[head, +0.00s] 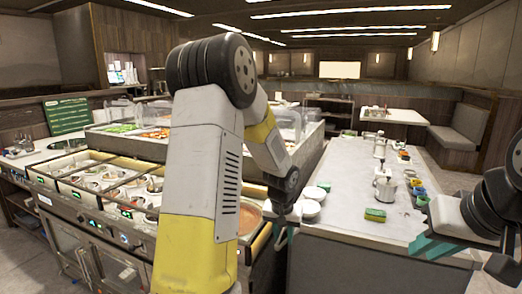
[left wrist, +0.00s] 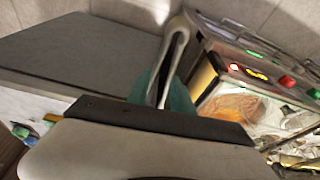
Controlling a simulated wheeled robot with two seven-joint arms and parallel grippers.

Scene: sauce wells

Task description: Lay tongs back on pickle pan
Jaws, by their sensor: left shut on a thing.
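My left gripper (left wrist: 165,88) is shut on the metal tongs (left wrist: 175,50), which stick out beyond its teal fingers in the left wrist view. In the head view the left gripper (head: 281,228) is low in the middle, beside the right end of the well counter. The tongs are hard to make out there. I cannot tell which pan is the pickle pan; several pans with utensils sit in the counter wells (head: 85,178), partly hidden by my left arm. My right gripper (head: 440,238) is at the right, over the floor end of the grey counter, with teal fingers showing.
The grey counter (head: 345,235) holds white bowls (head: 311,203), a green-yellow sponge (head: 375,214) and a metal pot (head: 385,190). Its front is clear.

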